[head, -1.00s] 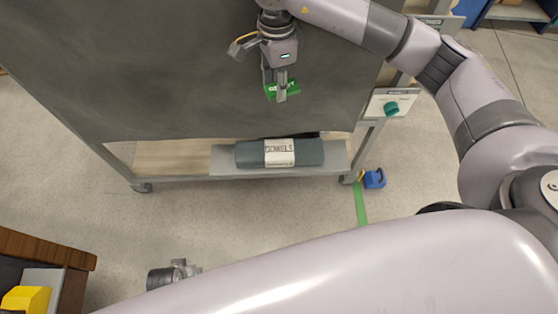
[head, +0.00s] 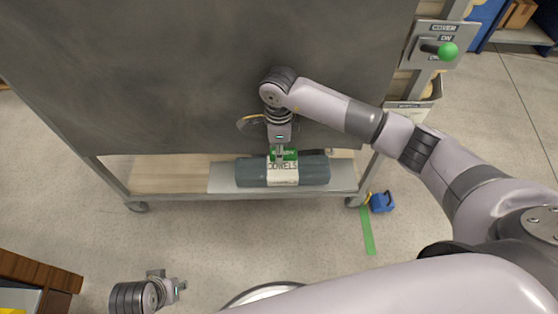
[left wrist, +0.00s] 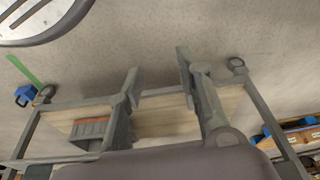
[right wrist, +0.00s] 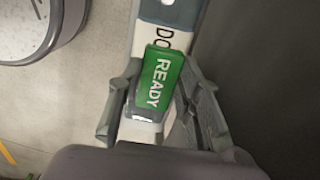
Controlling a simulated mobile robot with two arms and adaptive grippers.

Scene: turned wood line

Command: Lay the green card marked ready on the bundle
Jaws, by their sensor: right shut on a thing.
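The green card marked READY (right wrist: 160,80) is held between the fingers of my right gripper (right wrist: 155,110), which is shut on it. In the head view the card (head: 288,154) is at the back edge of the bundle (head: 314,170), over its white DOWELS label. The bundle is dark grey-blue and lies on the cart's lower shelf (head: 345,178). I cannot tell whether the card touches the bundle. My right gripper (head: 279,153) points down there. My left gripper (left wrist: 158,85) is open and empty; in the head view it is low at the left (head: 178,285).
A dark cover (head: 200,70) hangs above the shelf. A panel with a green-knobbed lever (head: 447,51) is at the cart's right post. A blue block (head: 382,202) and green tape (head: 367,232) are on the floor. The shelf's left part (head: 165,173) is bare.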

